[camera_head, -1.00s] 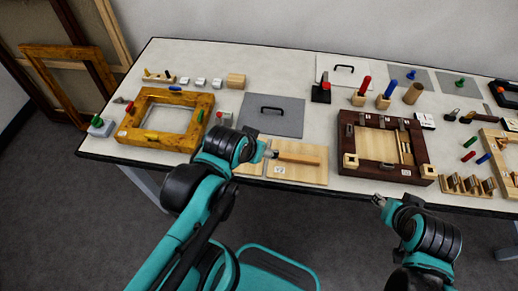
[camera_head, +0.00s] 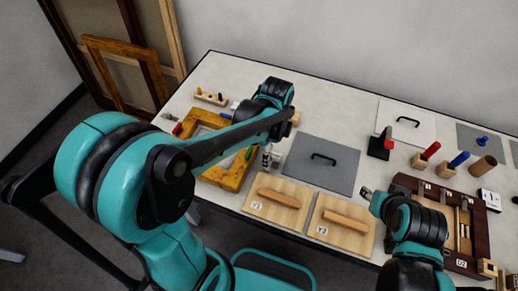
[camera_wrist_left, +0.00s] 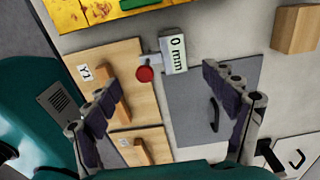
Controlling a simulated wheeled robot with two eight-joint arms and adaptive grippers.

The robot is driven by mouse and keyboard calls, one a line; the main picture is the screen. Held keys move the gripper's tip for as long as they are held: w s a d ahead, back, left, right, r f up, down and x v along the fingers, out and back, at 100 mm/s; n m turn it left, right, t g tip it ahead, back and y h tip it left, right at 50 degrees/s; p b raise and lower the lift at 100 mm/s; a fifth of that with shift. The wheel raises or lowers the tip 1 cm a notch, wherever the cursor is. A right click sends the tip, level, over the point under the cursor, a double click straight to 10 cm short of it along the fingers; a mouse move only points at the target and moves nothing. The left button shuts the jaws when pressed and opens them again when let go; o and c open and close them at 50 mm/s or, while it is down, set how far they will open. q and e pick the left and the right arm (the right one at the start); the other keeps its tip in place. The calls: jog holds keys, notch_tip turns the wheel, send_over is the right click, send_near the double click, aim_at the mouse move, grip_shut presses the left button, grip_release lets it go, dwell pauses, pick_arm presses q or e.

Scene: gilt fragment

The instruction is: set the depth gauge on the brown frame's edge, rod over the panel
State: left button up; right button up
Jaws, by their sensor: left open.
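The depth gauge (camera_wrist_left: 174,52) lies on the table in the left wrist view. Its display reads 0 mm and a red knob sits at its end. In the head view it shows small beside the gilt frame (camera_head: 228,180), partly behind my left arm. My left gripper (camera_wrist_left: 160,77) is open and empty, with its fingers apart on either side of the gauge's red end in the wrist picture. The dark brown frame (camera_head: 482,240) with its light panel (camera_head: 450,218) lies at the right, partly hidden by my right arm. My right gripper (camera_head: 367,192) is near its left corner; its jaws are unclear.
Two wooden boards with handles, Y1 (camera_head: 260,208) and Y2 (camera_head: 335,239), lie at the front edge. A grey plate with a black handle (camera_head: 335,180) lies behind them. Red and blue pegs in blocks and a black stand (camera_head: 380,146) are behind the brown frame.

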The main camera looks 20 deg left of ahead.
pick_arm(q)
notch_tip(320, 180, down, 3)
jog(key=shift+s+r+b, duration=0.1)
jog(key=shift+s+b, duration=0.05)
jog(key=shift+b, duration=0.4)
jog(key=f, duration=0.1)
jog(key=f+b, duration=0.1)
jog(key=f, duration=0.1)
jog(key=w+f+b, duration=0.1)
jog(key=f, duration=0.1)
jog(key=shift+a, duration=0.2)
jog(key=shift+s+r, duration=0.1)
jog(key=shift+c, duration=1.1)
jog(key=c, duration=1.2)
jog(key=shift+r+p, duration=1.05)
jog(key=shift+r, duration=1.2)
jog(key=s+d+r+p, duration=0.2)
jog(key=d+r, duration=0.4)
jog(key=d, duration=0.5)
jog(key=shift+d+r+p, duration=0.25)
jog(key=shift+p, duration=0.2)
